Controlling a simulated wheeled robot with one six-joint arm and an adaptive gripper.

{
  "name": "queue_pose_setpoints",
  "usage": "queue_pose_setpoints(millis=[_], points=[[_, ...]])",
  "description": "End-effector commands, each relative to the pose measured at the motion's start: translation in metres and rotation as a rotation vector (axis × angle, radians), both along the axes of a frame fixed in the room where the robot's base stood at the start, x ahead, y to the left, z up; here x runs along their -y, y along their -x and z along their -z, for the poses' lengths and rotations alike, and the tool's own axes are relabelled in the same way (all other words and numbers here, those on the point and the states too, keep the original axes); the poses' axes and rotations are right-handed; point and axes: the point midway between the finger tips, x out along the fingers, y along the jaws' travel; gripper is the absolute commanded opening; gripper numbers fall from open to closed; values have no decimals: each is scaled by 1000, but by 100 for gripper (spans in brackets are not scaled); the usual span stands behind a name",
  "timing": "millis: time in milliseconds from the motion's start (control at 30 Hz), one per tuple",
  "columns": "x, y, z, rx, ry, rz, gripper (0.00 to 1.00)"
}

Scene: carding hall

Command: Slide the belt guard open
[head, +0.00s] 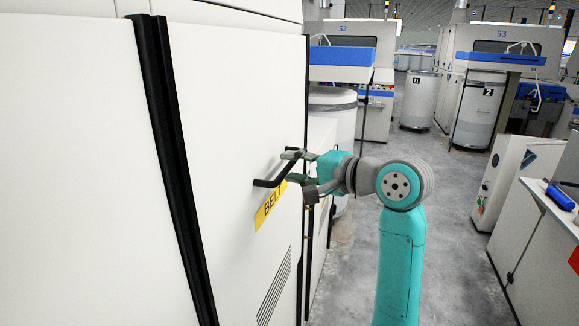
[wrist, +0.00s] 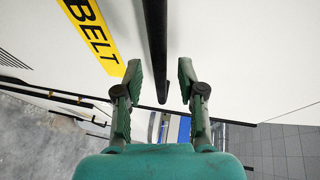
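The belt guard (head: 235,110) is a large white panel on the left of the head view, with a yellow BELT label (head: 270,206). A black bar handle (head: 266,183) stands out from it just above the label. My gripper (head: 296,172) is at the handle's right end. In the wrist view, my gripper (wrist: 161,78) is open, with the handle (wrist: 156,45) running between its two fingers and a gap showing on each side. The label (wrist: 92,30) is left of the handle there. Whether the fingers reach fully past the bar is hard to tell.
A black vertical seal strip (head: 172,150) runs down the white panels at left. A grey floor aisle (head: 450,240) is clear to the right of my arm. A white cabinet (head: 540,250) borders it at right. Several drums and machines stand behind.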

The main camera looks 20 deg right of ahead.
Motion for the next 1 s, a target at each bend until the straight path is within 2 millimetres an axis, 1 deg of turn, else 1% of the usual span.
queue_pose_setpoints(millis=[33,200,467,500,567,600,633,667,1000], points=[[-4,-5,1,-1,-1,-2,39],[-8,-13,3,-1,-1,0,39],[-8,-14,3,0,0,1,39],[-8,-14,3,0,0,0,37],[-8,-14,3,0,0,0,22],[-8,-14,3,0,0,0,12],[-8,-14,3,0,0,0,4],[-8,-14,3,0,0,0,0],[-8,-13,6,-1,0,0,0]])
